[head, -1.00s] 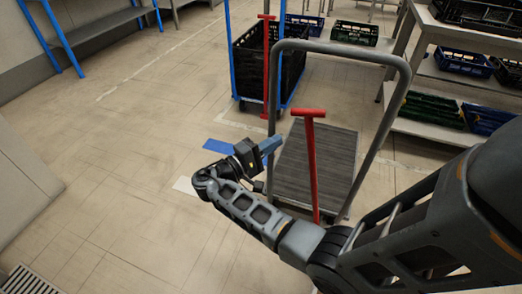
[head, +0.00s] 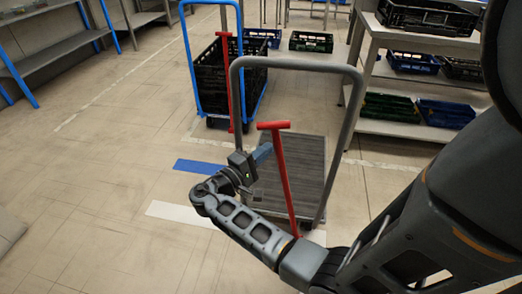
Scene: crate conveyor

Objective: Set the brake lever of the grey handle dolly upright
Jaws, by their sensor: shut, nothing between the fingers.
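The dolly with the grey handle (head: 296,64) stands ahead of me, its ribbed dark deck (head: 312,165) empty. Its red brake lever (head: 283,180) with a T-shaped top rises at the near side of the deck. In the picture the lever leans a little, top to the left; I cannot tell its true tilt from this view. The lever's foot is partly hidden behind my arm.
A dolly with a blue handle (head: 187,65) stands behind, carrying a black crate (head: 212,72) and with its own red lever (head: 229,90). A shelf rack (head: 390,130) with several crates is at the right.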

